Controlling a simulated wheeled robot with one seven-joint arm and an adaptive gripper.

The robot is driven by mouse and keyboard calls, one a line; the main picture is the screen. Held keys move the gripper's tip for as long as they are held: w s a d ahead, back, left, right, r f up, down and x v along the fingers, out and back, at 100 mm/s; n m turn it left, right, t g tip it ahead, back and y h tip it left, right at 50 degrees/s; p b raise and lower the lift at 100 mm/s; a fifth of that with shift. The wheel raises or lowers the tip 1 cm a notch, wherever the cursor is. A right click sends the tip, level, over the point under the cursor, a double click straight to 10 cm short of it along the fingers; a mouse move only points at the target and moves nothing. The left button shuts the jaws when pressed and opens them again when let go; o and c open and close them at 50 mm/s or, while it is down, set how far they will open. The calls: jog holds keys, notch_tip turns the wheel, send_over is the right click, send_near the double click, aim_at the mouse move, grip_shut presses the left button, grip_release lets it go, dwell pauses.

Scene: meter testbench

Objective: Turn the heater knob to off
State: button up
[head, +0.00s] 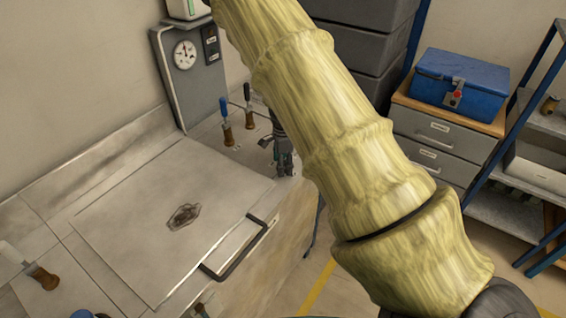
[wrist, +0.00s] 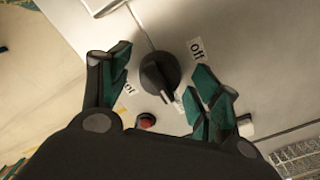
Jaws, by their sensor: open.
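The heater knob (wrist: 158,76) is a round black dial with a raised grip bar on a pale panel in the wrist view. An "Off" label (wrist: 196,48) is at its upper right, and a partly covered label reading like "Hot" (wrist: 129,88) is at its left. A third label below the knob is mostly hidden. The bar's lower end points down toward this label. My gripper (wrist: 163,70) is open, its green-padded fingers on either side of the knob, apart from it. In the head view my gripper (head: 283,160) is small at the bench's right end; the knob is not visible there.
A red button (wrist: 147,121) sits below the knob. A hinged lid with a dark handle (head: 240,250) covers the bench top. Wooden-handled tools (head: 227,132) stand close to my gripper, and a gauge panel (head: 187,60) rises behind. Drawers and a blue toolbox (head: 458,85) are at right.

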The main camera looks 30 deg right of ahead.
jog(key=c, duration=1.1)
jog(key=shift+o, duration=0.2)
jog(key=n, duration=0.4)
jog(key=shift+b, duration=0.4)
jog(key=n, duration=0.4)
jog(key=shift+n+b, duration=0.3)
jog(key=shift+b, duration=0.05)
jog(key=n, duration=0.4)
jog(key=shift+n, duration=0.3)
jog(key=shift+n+b, duration=0.4)
jog(key=shift+n, duration=1.9)
